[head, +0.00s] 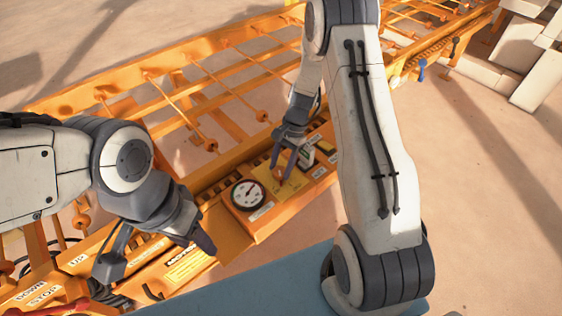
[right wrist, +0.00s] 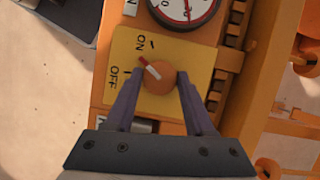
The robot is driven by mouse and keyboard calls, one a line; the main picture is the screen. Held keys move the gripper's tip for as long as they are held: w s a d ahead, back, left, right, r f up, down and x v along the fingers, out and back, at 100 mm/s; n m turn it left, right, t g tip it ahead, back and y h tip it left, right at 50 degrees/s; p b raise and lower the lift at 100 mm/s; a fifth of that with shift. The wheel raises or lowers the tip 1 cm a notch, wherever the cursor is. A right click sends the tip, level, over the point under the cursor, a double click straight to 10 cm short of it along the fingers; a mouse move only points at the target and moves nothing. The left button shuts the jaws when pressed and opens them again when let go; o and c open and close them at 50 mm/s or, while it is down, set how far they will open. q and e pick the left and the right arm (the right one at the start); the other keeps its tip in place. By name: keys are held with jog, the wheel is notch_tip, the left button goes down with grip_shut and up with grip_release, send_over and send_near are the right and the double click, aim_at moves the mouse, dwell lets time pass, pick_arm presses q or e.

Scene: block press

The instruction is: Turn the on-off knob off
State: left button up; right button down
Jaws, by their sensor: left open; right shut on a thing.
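The on-off knob (right wrist: 160,82) is a round orange knob with a white and red pointer, on a yellow plate (right wrist: 196,60) marked ON and OFF. In the right wrist view its pointer is directed up and left, between the ON and OFF marks. My right gripper (right wrist: 158,82) has a finger on each side of the knob and is shut on it. In the head view my right gripper (head: 283,170) reaches down to the panel and mostly hides the knob. My left gripper (head: 157,263) is open and empty over the labelled left part of the machine.
A round gauge (head: 248,195) sits beside the yellow plate. It also shows in the right wrist view (right wrist: 186,6). UP and STOP labels are at the lower left, near a red part (head: 75,307). Orange rails (head: 180,100) run behind the panel. Open sandy ground lies right.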

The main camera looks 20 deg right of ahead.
jog(key=n+g+p, duration=0.1)
jog(key=n, duration=0.2)
jog(key=shift+r+n+h+p, duration=0.15)
jog(key=shift+n+h+p, duration=0.15)
jog(key=shift+h+p, duration=0.1)
jog(key=shift+w+a+n+g+h+p, duration=0.1)
jog(key=shift+n+g+h+p, duration=0.2)
jog(key=shift+n, duration=0.6)
jog(key=shift+a+n+g+h+p, duration=0.1)
jog(key=shift+n+g+h+p, duration=0.15)
jog(key=shift+n, duration=0.65)
jog(key=shift+c, duration=1.3)
grip_release()
jog(key=shift+d, duration=0.1)
jog(key=v, duration=1)
